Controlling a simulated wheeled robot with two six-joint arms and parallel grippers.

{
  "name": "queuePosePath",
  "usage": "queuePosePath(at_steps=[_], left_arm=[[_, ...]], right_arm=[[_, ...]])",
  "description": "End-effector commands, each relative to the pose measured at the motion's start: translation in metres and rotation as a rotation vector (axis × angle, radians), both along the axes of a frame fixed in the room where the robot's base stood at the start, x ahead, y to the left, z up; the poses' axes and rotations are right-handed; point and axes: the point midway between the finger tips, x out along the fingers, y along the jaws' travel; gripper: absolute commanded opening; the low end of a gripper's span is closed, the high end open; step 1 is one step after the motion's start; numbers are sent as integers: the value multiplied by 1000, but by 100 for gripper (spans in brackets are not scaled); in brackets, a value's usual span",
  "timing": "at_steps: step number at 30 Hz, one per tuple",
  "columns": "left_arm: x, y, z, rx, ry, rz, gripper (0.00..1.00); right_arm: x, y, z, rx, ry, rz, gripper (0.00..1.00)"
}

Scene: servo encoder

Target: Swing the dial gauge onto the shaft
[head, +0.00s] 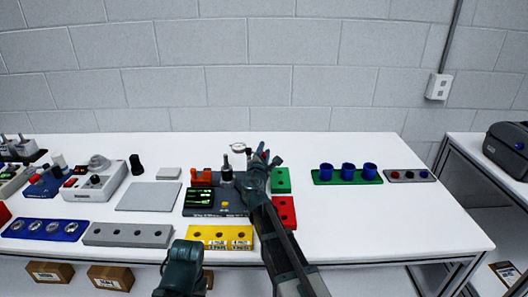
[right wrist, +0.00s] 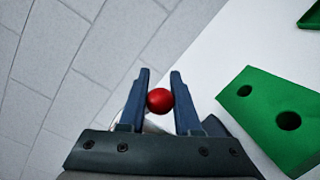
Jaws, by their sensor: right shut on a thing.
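The dial gauge (head: 238,147), a small pale round disc seen nearly edge-on, is up behind the dark servo unit (head: 236,208) in the head view. A dark upright shaft (head: 227,173) stands on the unit, a little below and left of the gauge. My right gripper (head: 264,158) is just right of the gauge. In the right wrist view its two fingers are shut on a red ball knob (right wrist: 160,100); what the knob joins is mostly hidden. My left gripper (head: 180,266) is low at the front edge, its fingers unclear.
An orange block (head: 201,177) stands left of the shaft. A green block (head: 281,180) and a red block (head: 287,212) lie right of my right arm. A yellow block (head: 221,237) lies in front. A green rack with blue cups (head: 347,178) is further right.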

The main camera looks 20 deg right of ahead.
Motion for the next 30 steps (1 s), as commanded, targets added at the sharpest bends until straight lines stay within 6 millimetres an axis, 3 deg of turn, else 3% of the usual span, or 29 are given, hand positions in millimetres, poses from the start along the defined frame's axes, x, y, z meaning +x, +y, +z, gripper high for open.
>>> queuePosePath(at_steps=[20,30], left_arm=[[0,0,0,0,0,0,50],[0,0,0,0,0,0,50]], right_arm=[[0,0,0,1,0,14,0],[10,-4,0,2,-1,201,0]])
